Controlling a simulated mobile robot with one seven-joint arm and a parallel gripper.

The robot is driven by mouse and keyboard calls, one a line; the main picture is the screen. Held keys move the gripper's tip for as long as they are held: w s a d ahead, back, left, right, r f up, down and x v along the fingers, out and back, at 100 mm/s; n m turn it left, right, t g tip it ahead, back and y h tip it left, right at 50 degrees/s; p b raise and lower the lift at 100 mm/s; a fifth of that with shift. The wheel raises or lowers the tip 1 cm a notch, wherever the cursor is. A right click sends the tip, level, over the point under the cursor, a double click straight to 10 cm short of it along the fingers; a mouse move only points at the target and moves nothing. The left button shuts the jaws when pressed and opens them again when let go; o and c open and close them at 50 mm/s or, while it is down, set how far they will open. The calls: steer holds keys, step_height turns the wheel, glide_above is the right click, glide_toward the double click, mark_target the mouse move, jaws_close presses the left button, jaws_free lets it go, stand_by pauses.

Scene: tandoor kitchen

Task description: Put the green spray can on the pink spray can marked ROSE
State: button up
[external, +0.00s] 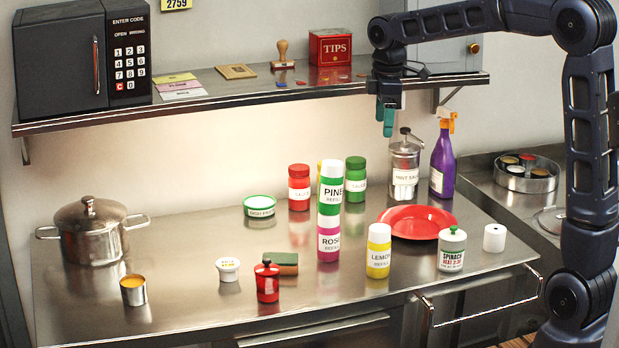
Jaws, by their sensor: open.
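The green spray can marked PINE (330,207) stands upright on top of the pink spray can marked ROSE (328,255). The two look lined up in one column. The pink can stands upright on the steel counter. My gripper (385,118) is open and empty, with its fingers pointing down. It hangs above and to the right of the stack, at the front of the shelf, apart from both cans.
Red (299,188) and green (355,178) jars stand behind. A metal dispenser (404,165) and purple spray bottle (443,165) stand below my gripper. The shelf (250,97) overhangs the back.

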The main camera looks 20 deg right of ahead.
steer(key=s+d+r+m+t, duration=0.2)
steer(key=s+d+m, duration=0.5)
steer(key=s+d, duration=0.65)
steer(key=s+d+f+m, duration=0.3)
steer(key=s+d+m, duration=0.1)
steer(key=s, duration=0.4)
steer(key=s+d+f+m+t, duration=0.1)
steer(key=s+d+f+m, duration=0.3)
steer(key=s, duration=0.4)
steer(key=shift+s, duration=0.35)
